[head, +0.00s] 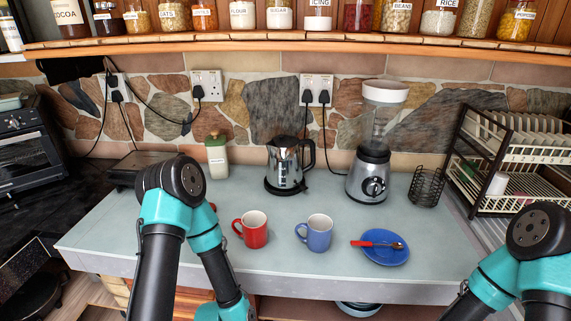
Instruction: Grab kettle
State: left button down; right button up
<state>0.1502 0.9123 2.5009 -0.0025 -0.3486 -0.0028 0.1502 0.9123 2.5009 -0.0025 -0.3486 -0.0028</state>
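A shiny metal kettle (285,165) with a black lid, base and handle stands upright near the back of the pale worktop (180,245). Its handle (308,155) is on its right side. My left arm comes up at the left front, and my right arm shows at the lower right corner. Neither gripper shows in the head view. No part of either arm touches the kettle.
A red mug (251,230), a blue mug (316,233) and a blue plate (386,249) with a spoon stand in front of the kettle. A dish rack (492,170) is at far right.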

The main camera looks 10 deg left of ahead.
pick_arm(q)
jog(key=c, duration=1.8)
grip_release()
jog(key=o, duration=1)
